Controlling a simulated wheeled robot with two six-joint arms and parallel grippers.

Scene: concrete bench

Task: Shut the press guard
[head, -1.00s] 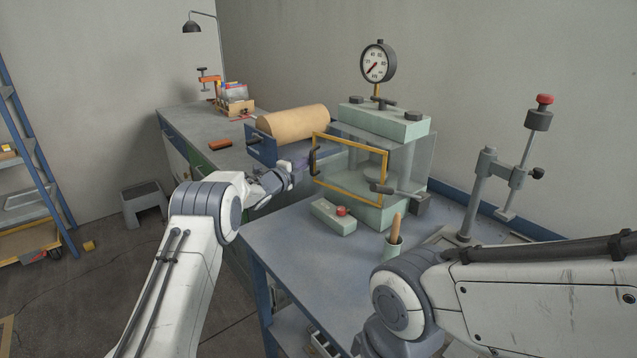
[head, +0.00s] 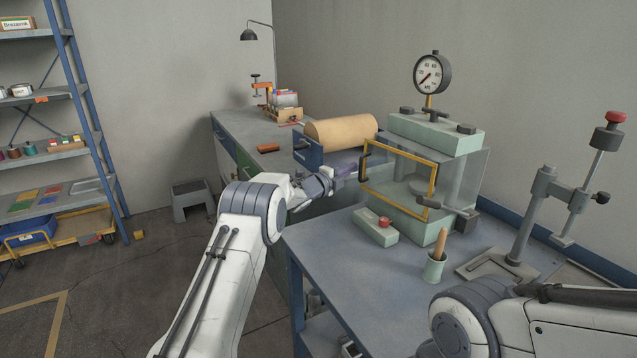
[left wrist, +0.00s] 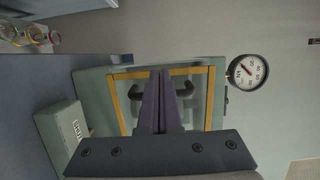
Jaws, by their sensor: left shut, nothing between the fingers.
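The press guard (head: 399,151) is a clear panel in a yellow frame with a dark handle (head: 363,163) at its left edge. It stands at the front of the pale green press (head: 436,131); I cannot tell whether a gap is left between them. My left gripper (head: 348,170) is shut and empty, just left of the handle. In the left wrist view its purple fingers (left wrist: 161,90) point at the guard (left wrist: 122,103) and partly cover the view of the handle; contact cannot be told. Of my right arm only the links show, at the lower right.
A small box with a red button (head: 376,229) and a cup with a wooden handle (head: 435,266) stand before the press. A lever stand (head: 537,205) is at the right. A brown roll (head: 341,131) lies behind my left gripper. The front left of the blue bench (head: 335,262) is clear.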

